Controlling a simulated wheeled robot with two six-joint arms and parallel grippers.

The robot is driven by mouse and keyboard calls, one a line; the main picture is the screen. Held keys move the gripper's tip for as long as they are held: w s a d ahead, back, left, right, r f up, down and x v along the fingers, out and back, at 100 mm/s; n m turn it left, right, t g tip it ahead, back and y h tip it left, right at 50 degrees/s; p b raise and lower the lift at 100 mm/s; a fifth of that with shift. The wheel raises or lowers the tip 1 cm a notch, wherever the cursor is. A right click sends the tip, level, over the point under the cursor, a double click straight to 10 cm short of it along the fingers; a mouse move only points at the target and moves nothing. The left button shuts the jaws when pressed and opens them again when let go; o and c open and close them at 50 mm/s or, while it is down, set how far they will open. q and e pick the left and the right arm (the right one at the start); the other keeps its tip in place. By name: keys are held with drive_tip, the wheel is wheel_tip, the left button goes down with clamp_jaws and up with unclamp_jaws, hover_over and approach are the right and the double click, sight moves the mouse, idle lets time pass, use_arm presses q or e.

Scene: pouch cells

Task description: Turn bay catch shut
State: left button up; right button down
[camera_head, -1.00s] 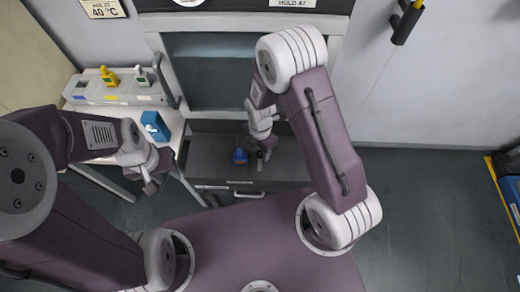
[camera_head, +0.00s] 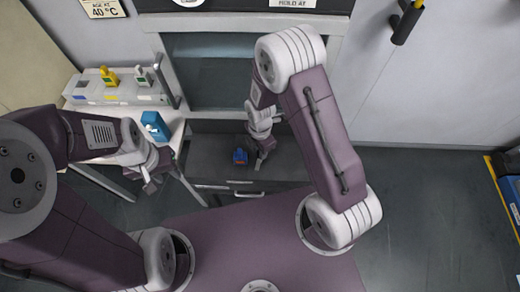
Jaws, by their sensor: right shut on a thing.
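My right gripper (camera_head: 262,163) reaches down into the dark lower bay (camera_head: 212,158) under the glass-fronted opening. It is shut on a small dark part, taken to be the bay catch; its fingers hide most of it. A small blue block with a bit of red (camera_head: 240,156) sits in the bay just left of the fingers. My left gripper (camera_head: 152,184) hangs empty at the front of the side bench; its finger gap is too small to judge.
A side bench (camera_head: 172,136) at left carries a blue box (camera_head: 155,126) and a grey rack (camera_head: 115,92) with a yellow and a white bottle. A drawer front with a pale handle (camera_head: 249,194) lies below the bay.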

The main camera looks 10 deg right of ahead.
drive_tip(key=m, duration=0.8)
drive_tip(key=shift+w+p, duration=0.1)
drive_tip(key=shift+p, duration=0.25)
drive_tip(key=m, duration=0.4)
drive_tip(key=shift+m, duration=2.1)
drive_tip(key=c, duration=1.2)
unclamp_jaws()
drive_tip(key=shift+o, duration=0.2)
drive_tip(key=shift+r, duration=0.15)
